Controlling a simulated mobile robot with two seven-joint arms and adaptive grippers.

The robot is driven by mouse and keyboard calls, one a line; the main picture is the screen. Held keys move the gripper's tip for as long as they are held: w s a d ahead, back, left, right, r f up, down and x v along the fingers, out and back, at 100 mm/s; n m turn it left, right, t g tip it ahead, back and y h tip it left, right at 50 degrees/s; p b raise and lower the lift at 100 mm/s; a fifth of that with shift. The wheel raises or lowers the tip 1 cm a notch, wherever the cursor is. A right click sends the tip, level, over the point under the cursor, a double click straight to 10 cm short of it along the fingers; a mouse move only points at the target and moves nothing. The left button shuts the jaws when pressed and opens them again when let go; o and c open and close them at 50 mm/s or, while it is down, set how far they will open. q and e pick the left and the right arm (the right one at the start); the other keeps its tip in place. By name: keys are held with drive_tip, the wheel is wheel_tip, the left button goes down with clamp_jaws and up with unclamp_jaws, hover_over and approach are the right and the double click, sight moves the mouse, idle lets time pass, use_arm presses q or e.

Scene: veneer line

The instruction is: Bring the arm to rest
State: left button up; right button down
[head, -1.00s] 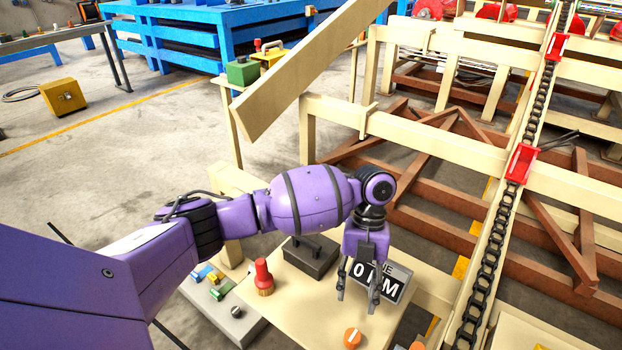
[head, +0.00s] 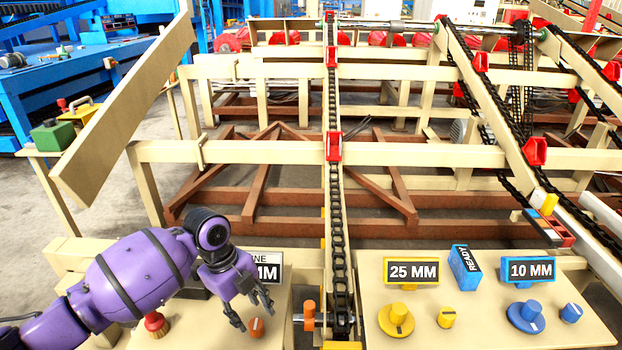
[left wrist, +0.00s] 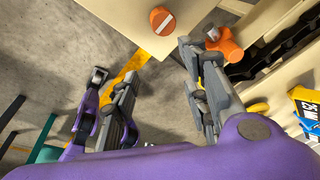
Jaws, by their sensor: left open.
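My left arm comes in from the lower left of the head view. Its left gripper (head: 252,308) is open and empty, with fingers pointing down over the left control panel (head: 205,325). In the left wrist view the two fingers (left wrist: 160,100) stand wide apart with nothing between them. An orange knob (head: 257,327) is close beside the fingertips; it also shows in the left wrist view (left wrist: 162,20). I cannot tell from these views whether the gripper touches the panel. My right gripper is not seen.
A red-topped knob (head: 155,322) stands by my forearm. The right panel (head: 465,340) carries yellow and blue dials and signs reading 25 MM (head: 412,271) and 10 MM (head: 531,270). A chain conveyor (head: 336,220) runs between the panels. A slanted beam (head: 125,110) rises at left.

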use_arm(q)
drive_tip(key=w+d+f+n+t+h, duration=0.2)
drive_tip(key=d+f+n+t, duration=0.2)
drive_tip(key=d+n, duration=0.25)
drive_tip(key=s+d+f+n+t+h, duration=0.1)
drive_tip(key=s+d+f+n+t, duration=0.25)
drive_tip(key=s+n, duration=0.3)
drive_tip(key=s+a+f+n+y, duration=0.25)
drive_tip(key=s+a+n, duration=0.2)
drive_tip(key=s, duration=0.85)
drive_tip(key=s+a+f+n+y, duration=0.1)
drive_tip(key=s+a+f+n, duration=0.4)
drive_tip(key=s, duration=0.7)
drive_tip(key=s+a+f+n+y, duration=0.25)
drive_tip(key=s+a, duration=0.35)
drive_tip(key=s, duration=0.7)
drive_tip(key=w+r+t+p, duration=0.1)
drive_tip(key=w+r+p, duration=0.3)
drive_tip(key=r+p, duration=1.2)
drive_tip(key=shift+h+p, duration=0.4)
drive_tip(key=shift+p, duration=0.1)
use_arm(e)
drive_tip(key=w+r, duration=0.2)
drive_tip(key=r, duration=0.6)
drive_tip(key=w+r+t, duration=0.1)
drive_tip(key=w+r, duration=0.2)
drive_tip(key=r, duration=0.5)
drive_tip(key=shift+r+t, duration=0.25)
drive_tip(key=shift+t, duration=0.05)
